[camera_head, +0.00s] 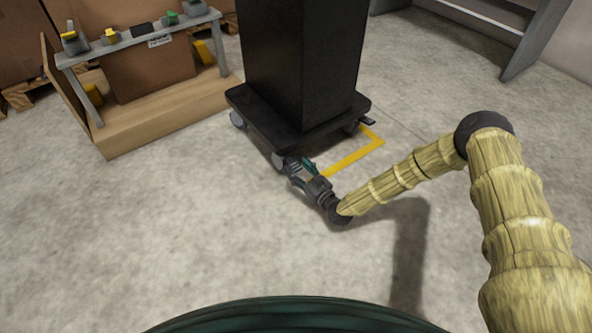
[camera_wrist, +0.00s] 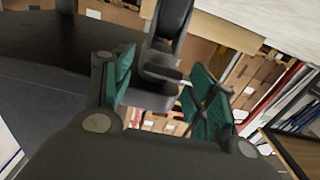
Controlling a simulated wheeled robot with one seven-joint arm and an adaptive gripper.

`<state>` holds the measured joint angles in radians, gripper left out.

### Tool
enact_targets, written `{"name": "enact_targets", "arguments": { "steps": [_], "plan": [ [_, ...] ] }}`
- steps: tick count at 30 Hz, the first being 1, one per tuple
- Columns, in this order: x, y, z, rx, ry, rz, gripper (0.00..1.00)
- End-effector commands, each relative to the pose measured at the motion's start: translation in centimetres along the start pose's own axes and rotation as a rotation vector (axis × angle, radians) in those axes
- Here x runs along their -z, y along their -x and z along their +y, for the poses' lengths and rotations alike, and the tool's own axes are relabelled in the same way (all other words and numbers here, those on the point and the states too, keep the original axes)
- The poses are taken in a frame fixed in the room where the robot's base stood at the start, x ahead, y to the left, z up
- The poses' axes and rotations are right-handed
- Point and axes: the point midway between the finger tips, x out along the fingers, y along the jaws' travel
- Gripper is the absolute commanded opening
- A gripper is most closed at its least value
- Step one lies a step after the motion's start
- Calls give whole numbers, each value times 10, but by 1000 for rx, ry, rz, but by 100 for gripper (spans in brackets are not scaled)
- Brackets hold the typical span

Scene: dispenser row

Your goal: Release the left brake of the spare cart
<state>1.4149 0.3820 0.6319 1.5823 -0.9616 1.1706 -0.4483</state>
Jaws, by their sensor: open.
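The spare cart (camera_head: 300,60) is a tall black box on a black wheeled base. Its near corner caster is mostly hidden behind my gripper (camera_head: 299,170) in the head view. My gripper is low by this corner, with its green-padded fingers apart. In the wrist view, a dark caster (camera_wrist: 172,18) with a black brake pedal (camera_wrist: 160,73) shows between the two green pads. The pads stand on either side of the pedal; I cannot tell whether either touches it. Another dark pedal (camera_head: 368,121) sticks out at the cart's right corner.
Yellow floor tape (camera_head: 352,160) runs by the cart's right side. A low wooden stand (camera_head: 165,115) with a grey shelf of small items is at the left. A grey rack (camera_head: 535,45) stands at the back right. The near floor is clear.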

Motion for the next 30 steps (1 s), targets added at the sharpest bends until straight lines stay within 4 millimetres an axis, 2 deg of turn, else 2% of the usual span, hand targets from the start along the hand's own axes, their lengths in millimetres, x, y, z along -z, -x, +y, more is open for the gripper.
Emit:
{"name": "enact_targets", "arguments": {
  "steps": [6, 17, 26, 27, 30],
  "plan": [
    [-1, -18, 0, 0, 0, 0, 57],
    [0, -22, 0, 1, 0, -1, 57],
    [0, -22, 0, 0, 0, -1, 4],
    [0, -22, 0, 0, 0, -1, 0],
    [0, -22, 0, 0, 0, -2, 0]
  ]
}}
